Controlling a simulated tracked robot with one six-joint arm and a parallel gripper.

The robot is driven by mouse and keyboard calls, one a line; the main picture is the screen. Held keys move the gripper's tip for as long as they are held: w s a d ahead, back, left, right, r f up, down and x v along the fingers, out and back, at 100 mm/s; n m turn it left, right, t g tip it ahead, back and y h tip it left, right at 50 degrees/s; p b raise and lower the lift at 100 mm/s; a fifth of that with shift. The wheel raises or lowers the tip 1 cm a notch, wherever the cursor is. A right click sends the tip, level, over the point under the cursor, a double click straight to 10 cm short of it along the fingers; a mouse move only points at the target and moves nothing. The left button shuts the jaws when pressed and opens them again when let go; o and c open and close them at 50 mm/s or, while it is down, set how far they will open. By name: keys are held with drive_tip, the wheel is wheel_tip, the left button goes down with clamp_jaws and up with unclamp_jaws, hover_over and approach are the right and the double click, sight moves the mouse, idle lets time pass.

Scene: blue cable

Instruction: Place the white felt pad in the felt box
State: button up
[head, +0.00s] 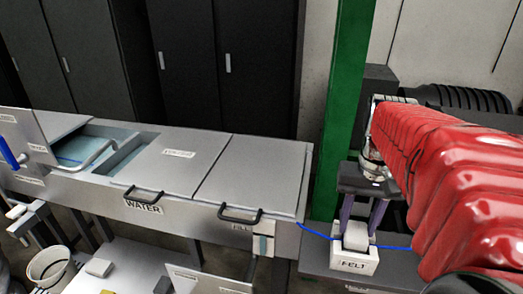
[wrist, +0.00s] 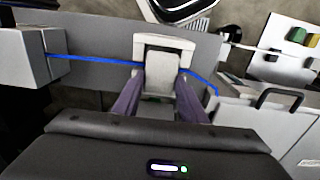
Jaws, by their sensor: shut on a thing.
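The felt box (head: 354,263), a small white box labelled FELT, stands on the grey bench below my gripper (head: 358,226). The white felt pad (head: 356,237) is between my purple fingers, at the box's top opening; its lower part is hidden by the box front. In the wrist view my gripper (wrist: 160,95) is shut on the pad (wrist: 162,75), with the white box (wrist: 164,42) around the pad's far end. I cannot tell whether the pad rests on the box floor. The blue cable (head: 316,233) meets the pad and box from both sides.
A green post (head: 346,90) rises behind. In the wrist view, a grey block (wrist: 25,55) stands left and a handled lid (wrist: 275,115) right.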

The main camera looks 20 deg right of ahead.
sight(356, 228)
drive_tip(key=shift+f, duration=0.25)
drive_tip(key=o, duration=1)
drive_tip(key=shift+r, duration=0.15)
wheel_tip(356, 228, up, 13)
idle(0.5)
drive_tip(key=a+f+n+t, duration=0.2)
drive_tip(key=a+f, duration=0.2)
drive_tip(key=a, duration=0.3)
drive_tip(key=a+f+n+t, duration=0.1)
drive_tip(key=a+f+n, duration=0.1)
drive_tip(key=a+f, duration=0.3)
drive_tip(key=a+f+n+t, duration=0.2)
drive_tip(key=a+f, duration=0.2)
drive_tip(key=a, duration=0.4)
drive_tip(key=shift+a+f+n+t, duration=0.3)
drive_tip(key=shift+a+f+n, duration=0.1)
